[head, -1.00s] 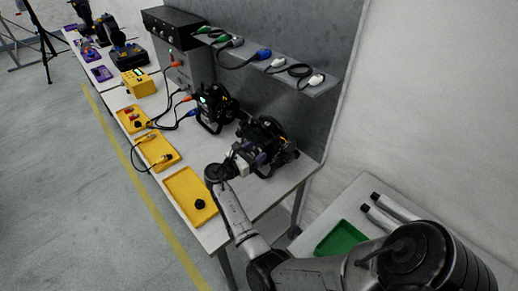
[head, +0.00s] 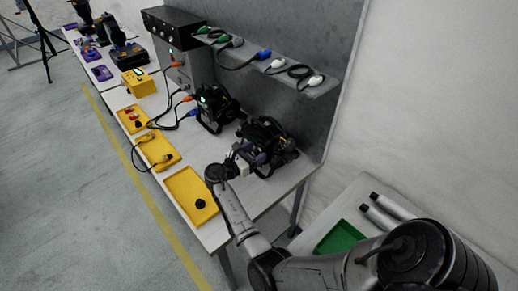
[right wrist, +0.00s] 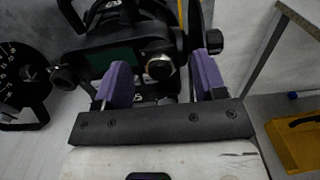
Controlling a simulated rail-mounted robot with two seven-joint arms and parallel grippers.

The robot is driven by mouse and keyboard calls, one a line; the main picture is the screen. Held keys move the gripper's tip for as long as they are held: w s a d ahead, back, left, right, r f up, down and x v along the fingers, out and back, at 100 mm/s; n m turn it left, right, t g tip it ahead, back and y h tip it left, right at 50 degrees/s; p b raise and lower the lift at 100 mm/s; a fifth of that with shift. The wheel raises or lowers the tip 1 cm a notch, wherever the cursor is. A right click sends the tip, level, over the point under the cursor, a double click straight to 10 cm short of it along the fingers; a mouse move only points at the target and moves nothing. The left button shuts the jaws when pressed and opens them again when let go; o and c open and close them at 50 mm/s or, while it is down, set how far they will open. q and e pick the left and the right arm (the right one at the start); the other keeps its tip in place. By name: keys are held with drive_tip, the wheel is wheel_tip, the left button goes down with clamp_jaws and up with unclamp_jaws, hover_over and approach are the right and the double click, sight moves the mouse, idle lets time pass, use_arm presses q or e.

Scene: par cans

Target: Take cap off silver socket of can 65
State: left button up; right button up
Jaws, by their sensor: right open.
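The nearest black can (head: 266,142) stands at the near end of the long table. I cannot read a number on it. In the right wrist view, its body with a dark green display (right wrist: 116,58) faces me. A round silver socket piece (right wrist: 160,67) sits on its face. I cannot tell for sure whether a cap covers it. My right gripper (right wrist: 163,77) is open, with its two purple-padded fingers on either side of the silver piece and no clear contact. In the head view, my right gripper (head: 238,163) is at the can's front. My left gripper is not in view.
A second can (head: 213,108) stands farther along the table. A yellow tray (head: 178,183) holding a black round piece (head: 200,203) lies in front, with more yellow trays (head: 168,161) beyond. A shelf (head: 320,89) with cables hangs behind. A green tray (head: 340,239) is at the right.

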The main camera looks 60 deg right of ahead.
idle(0.4)
drive_tip(key=shift+p, duration=0.4)
drive_tip(key=shift+c, duration=0.5)
drive_tip(key=shift+c, duration=0.6)
clamp_jaws()
drive_tip(key=shift+w+a, duration=0.1)
